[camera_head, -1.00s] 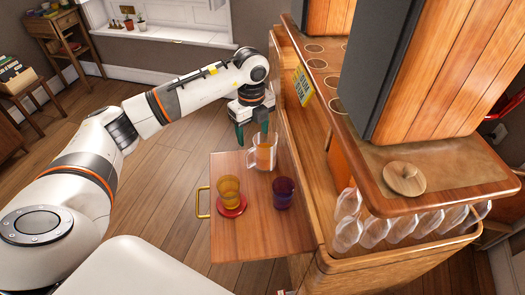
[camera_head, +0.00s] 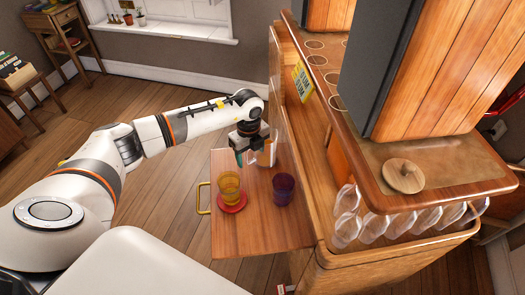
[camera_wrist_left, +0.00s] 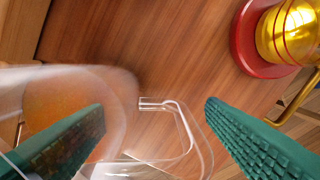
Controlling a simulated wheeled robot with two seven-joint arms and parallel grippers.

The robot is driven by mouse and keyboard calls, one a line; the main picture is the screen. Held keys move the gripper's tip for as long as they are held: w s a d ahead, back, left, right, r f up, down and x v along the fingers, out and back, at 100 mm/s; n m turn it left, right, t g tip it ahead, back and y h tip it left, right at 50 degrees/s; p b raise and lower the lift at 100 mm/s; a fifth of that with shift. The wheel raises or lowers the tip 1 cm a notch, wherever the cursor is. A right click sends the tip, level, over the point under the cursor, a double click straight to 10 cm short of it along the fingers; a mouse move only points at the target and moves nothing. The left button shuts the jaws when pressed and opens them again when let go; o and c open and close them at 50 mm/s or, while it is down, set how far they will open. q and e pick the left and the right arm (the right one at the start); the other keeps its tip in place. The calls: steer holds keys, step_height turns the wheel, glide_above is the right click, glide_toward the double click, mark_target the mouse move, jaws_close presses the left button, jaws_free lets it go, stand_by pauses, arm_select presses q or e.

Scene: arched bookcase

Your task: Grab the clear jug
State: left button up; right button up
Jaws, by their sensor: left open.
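The clear jug (camera_head: 266,156) stands near the far end of the fold-out wooden shelf (camera_head: 240,238), partly hidden by my left gripper (camera_head: 249,157). In the left wrist view the clear jug (camera_wrist_left: 65,85) is close up at the left, with an orange-brown tint. Its looped handle (camera_wrist_left: 185,128) shows between the two green fingers. My left gripper (camera_wrist_left: 155,105) is open around the handle area; I cannot tell whether a finger touches the jug. My right gripper is not in view.
A brass handle (camera_head: 203,198) is on the shelf's left edge. The wooden cabinet (camera_head: 385,262) rises close on the right. Open floor lies left.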

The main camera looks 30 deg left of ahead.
arm_select(q)
steer(key=shift+f, duration=0.2)
jaws_close()
steer(key=shift+w+r, duration=0.1)
steer(key=shift+r, duration=0.1)
steer(key=shift+r+b, duration=0.3)
steer(key=shift+r, duration=4.5)
